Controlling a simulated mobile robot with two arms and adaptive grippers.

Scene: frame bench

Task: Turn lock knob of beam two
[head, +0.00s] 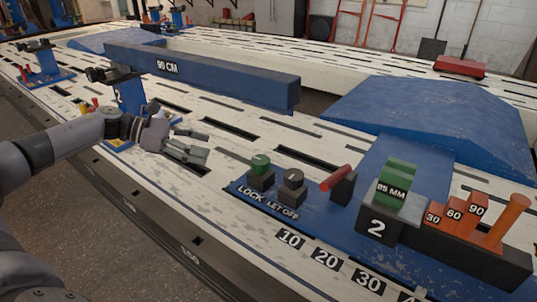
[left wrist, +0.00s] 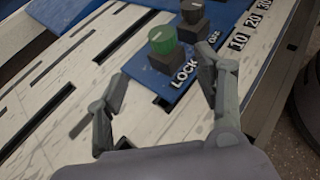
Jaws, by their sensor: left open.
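The green lock knob (head: 260,164) sits on a dark block beside the word LOCK, at the left end of the blue panel of station 2 in the head view. It also shows in the left wrist view (left wrist: 162,40), ahead of the fingers. My left gripper (head: 205,147) is open and empty, to the left of the knob and apart from it. In the left wrist view its fingers (left wrist: 160,90) are spread with bench surface between them. The grey let off knob (head: 292,177) stands just right of the lock knob. My right gripper is not in view.
A red-handled lever (head: 337,179), a green 85 MM block (head: 397,183) and orange 30, 60 and 90 blocks (head: 453,214) stand farther right. A blue 90 CM beam (head: 200,72) lies behind my gripper. A blue ramp (head: 430,115) is behind the panel.

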